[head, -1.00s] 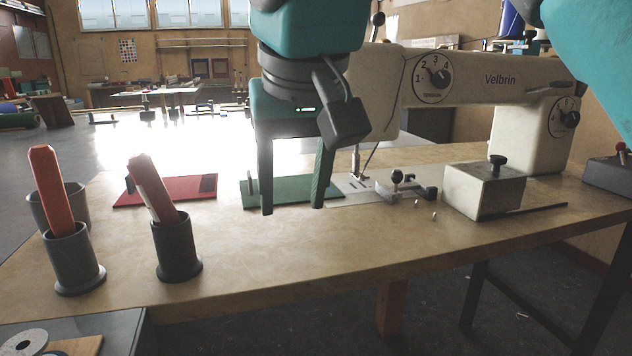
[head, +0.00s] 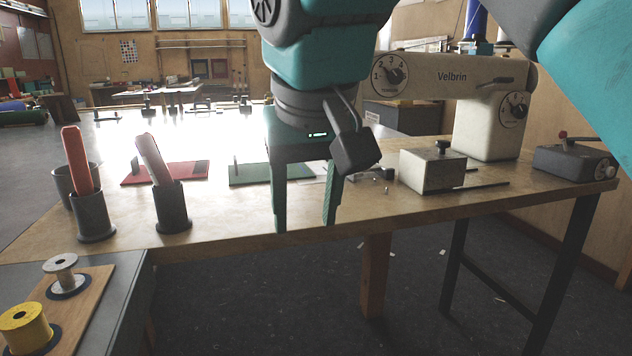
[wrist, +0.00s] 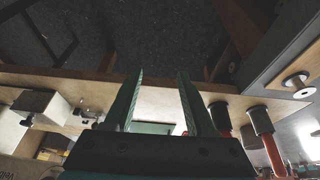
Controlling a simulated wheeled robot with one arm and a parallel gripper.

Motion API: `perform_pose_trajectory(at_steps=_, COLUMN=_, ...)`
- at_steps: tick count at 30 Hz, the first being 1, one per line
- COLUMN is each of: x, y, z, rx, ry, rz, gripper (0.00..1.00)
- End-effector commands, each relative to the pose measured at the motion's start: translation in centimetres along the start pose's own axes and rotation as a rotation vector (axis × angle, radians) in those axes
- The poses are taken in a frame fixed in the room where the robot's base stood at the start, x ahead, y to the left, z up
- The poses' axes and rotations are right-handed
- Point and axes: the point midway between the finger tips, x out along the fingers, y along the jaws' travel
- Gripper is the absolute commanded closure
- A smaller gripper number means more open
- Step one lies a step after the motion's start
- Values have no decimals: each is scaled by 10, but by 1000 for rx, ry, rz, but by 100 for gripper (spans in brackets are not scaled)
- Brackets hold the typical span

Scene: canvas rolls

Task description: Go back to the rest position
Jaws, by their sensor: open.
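My gripper (head: 304,222) hangs with its fingers pointing down in the head view, in front of the wooden table's near edge. Its two fingers are apart and nothing is between them. In the wrist view my gripper (wrist: 157,75) also shows both fingers spread and empty, with the table edge and dark floor beyond. My arm comes in from the upper right of the head view.
A wooden table (head: 245,215) holds grey cups (head: 92,217) with red-handled tools, a red mat (head: 185,174), a green mat (head: 245,174), a metal block (head: 428,172) and a sewing machine (head: 485,130). Spools (head: 24,328) stand at lower left.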

Motion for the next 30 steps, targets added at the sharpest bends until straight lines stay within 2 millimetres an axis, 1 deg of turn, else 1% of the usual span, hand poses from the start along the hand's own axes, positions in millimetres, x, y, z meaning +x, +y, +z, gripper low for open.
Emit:
perform_pose_trajectory(at_steps=8, x=34, y=21, z=18, rx=9, ry=-59, rz=33, gripper=44)
perform_pose_trajectory(at_steps=11, x=52, y=32, z=28, rx=15, ry=-90, rz=44, gripper=44)
perform_pose_trajectory(at_steps=14, x=76, y=46, z=45, rx=27, ry=-135, rz=59, gripper=44)
perform_pose_trajectory(at_steps=15, x=88, y=52, z=55, rx=33, ry=-158, rz=63, gripper=44)
perform_pose_trajectory(at_steps=17, x=105, y=62, z=70, rx=45, ry=-187, rz=67, gripper=44)
perform_pose_trajectory(at_steps=21, x=144, y=81, z=111, rx=76, ry=-264, rz=70, gripper=44)
perform_pose_trajectory(at_steps=23, x=160, y=89, z=132, rx=94, ry=-300, rz=69, gripper=44)
perform_pose_trajectory(at_steps=26, x=184, y=98, z=166, rx=126, ry=-351, rz=60, gripper=44)
perform_pose_trajectory(at_steps=27, x=194, y=101, z=182, rx=140, ry=-376, rz=56, gripper=44)
perform_pose_trajectory(at_steps=29, x=208, y=105, z=204, rx=163, ry=-403, rz=48, gripper=44)
perform_pose_trajectory(at_steps=30, x=216, y=106, z=220, rx=179, ry=-423, rz=41, gripper=44)
